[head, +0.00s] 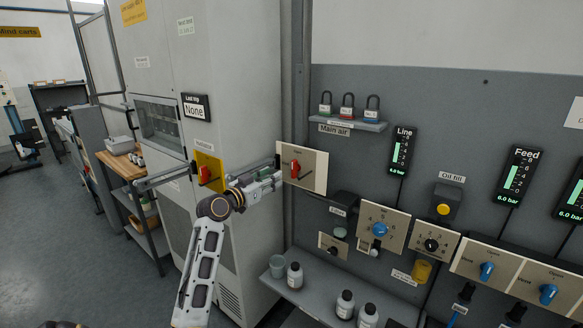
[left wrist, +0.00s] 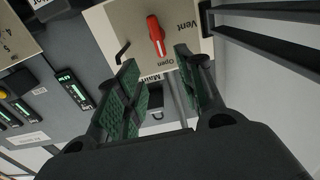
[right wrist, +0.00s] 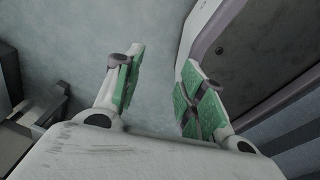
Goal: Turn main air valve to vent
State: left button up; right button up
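A second red switch on a yellow plate (head: 211,179) is on the grey cabinet (head: 235,80), close to my left arm. A shelf with padlocks (head: 347,124) is above the valve. Knob panels (head: 382,226) are to the right. White bottles (head: 294,275) stand on a ledge below.

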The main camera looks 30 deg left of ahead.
aim_at(292, 166)
pick_arm(q)
jog(key=shift+w+d+p, duration=0.2)
jog(key=shift+w+p, duration=0.15)
jog(key=shift+w, duration=1.8)
jog(key=shift+w+d+p, duration=0.15)
jog(key=shift+w+p, duration=0.15)
jog(key=shift+w, duration=3.15)
jog(key=shift+w+d, duration=0.1)
jog(key=shift+w, duration=0.3)
grip_shut()
pick_arm(e)
jog(key=shift+s+a+r, duration=0.2)
jog(key=shift+a+r, duration=0.7)
jog(key=shift+a, duration=0.3)
